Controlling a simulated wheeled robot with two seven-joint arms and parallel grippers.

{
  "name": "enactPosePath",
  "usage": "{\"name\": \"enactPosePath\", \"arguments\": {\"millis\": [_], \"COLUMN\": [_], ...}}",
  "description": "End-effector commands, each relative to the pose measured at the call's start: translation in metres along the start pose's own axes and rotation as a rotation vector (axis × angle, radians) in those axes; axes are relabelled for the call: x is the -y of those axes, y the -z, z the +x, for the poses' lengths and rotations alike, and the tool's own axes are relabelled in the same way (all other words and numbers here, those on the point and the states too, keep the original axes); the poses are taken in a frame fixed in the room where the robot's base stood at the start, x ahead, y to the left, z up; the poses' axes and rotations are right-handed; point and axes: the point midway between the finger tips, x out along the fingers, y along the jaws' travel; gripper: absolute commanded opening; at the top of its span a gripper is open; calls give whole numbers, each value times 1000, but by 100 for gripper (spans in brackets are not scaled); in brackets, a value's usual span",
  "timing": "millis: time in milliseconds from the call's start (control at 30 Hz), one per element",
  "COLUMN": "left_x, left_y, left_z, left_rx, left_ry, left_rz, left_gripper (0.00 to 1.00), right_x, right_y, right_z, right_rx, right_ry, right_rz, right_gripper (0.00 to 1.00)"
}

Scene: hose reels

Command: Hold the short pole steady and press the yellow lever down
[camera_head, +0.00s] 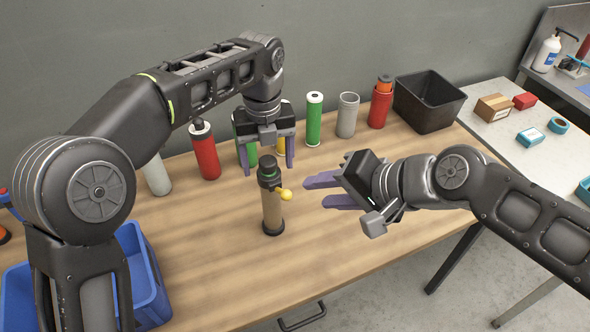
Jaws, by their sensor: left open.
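The short pole (272,212) stands upright on the wooden table, tan with a black collar and a black head. The yellow lever (286,195), seen as a round yellow knob, sticks out from the pole's right side below the head. My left gripper (268,168) points down, open, its two purple fingers apart just behind and above the pole's top. I cannot tell whether it touches the pole. My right gripper (316,192) points left, its two purple fingers apart and empty, a little to the right of the yellow lever.
Behind stand a red bottle (207,156), a green cylinder (314,122), a grey cylinder (347,117) and a red cylinder (380,106). A black bin (430,105) is at back right, a blue crate (150,290) at front left. The table's front middle is clear.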

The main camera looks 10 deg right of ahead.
Motion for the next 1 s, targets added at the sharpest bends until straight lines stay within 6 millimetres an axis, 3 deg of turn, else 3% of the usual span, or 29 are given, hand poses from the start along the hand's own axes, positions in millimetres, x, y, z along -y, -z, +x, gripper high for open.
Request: {"name": "enactPosePath", "arguments": {"millis": [500,833,1000], "left_x": [0,0,0], "left_y": [0,0,0], "left_z": [66,70,69], "left_rx": [-1,0,0], "left_ry": [-2,0,0], "left_rz": [0,-1,-1], "left_gripper": [73,73,60], "right_x": [0,0,0], "right_y": [0,0,0], "right_z": [0,0,0], "right_rx": [0,0,0], "right_ry": [-1,-1,-1], "right_rz": [0,0,0], "right_gripper": [36,36,36]}}
